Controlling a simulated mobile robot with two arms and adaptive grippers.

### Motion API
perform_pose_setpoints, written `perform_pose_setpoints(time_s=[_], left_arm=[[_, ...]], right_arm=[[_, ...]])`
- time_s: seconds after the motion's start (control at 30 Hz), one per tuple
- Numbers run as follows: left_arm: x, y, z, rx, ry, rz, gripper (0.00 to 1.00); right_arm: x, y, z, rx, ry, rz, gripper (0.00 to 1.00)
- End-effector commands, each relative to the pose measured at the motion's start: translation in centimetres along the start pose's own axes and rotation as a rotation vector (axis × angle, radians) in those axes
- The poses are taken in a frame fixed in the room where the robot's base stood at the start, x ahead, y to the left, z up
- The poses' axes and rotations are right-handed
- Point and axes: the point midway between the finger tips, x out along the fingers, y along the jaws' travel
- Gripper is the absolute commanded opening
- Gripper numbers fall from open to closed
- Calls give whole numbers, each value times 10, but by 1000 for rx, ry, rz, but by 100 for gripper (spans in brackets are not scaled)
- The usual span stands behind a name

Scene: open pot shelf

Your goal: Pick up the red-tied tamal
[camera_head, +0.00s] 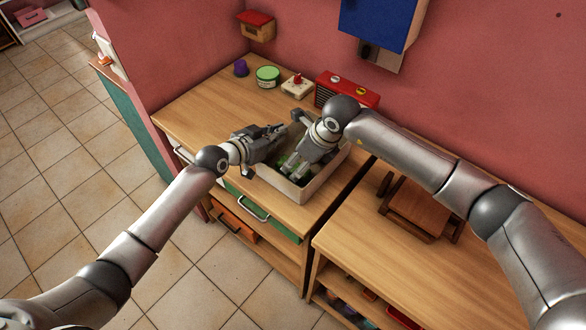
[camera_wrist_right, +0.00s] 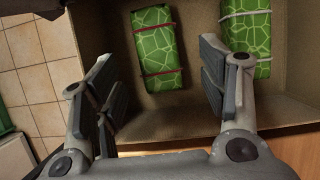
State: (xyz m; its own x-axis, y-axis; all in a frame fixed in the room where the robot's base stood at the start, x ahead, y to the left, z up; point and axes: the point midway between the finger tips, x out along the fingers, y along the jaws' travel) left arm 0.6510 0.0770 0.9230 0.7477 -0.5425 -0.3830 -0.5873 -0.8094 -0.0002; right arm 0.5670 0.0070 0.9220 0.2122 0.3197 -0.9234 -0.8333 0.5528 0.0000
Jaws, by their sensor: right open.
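The red-tied tamal (camera_wrist_right: 157,45) is a green, leaf-patterned packet with two dark red ties. It lies in a cardboard-coloured box (camera_head: 318,183), seen from above in the right wrist view. A similar green tamal with white ties (camera_wrist_right: 247,38) lies to its right. My right gripper (camera_wrist_right: 154,62) is open above the box, its fingers to either side of the red-tied tamal in the picture; contact is not visible. In the head view my right gripper (camera_head: 290,168) points down into the box and hides much of its contents. My left gripper (camera_head: 280,136) is at the box's far left side; its jaw opening is unclear.
The box stands on a wooden counter (camera_head: 195,110). A purple item (camera_head: 240,68), a green tin (camera_head: 267,77), a small white-and-red item (camera_head: 298,86) and a red radio-like box (camera_head: 347,92) stand at the back. A wooden rack (camera_head: 420,208) is on the right counter.

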Motion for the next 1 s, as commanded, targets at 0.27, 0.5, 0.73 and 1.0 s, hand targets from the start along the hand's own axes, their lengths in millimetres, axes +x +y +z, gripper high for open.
perform_pose_setpoints(time_s=[0.27, 0.5, 0.73, 1.0], left_arm=[[0, 0, 0, 0, 0, 0, 0], [0, 0, 0, 0, 0, 0, 0], [0, 0, 0, 0, 1, 0, 0], [0, 0, 0, 0, 1, 0, 0]], right_arm=[[37, 3, 0, 1, 2, 1, 66], [40, 2, 0, 0, 1, -1, 66], [40, 2, 0, 0, 1, 0, 40], [39, 2, 0, 0, 0, 0, 14]])
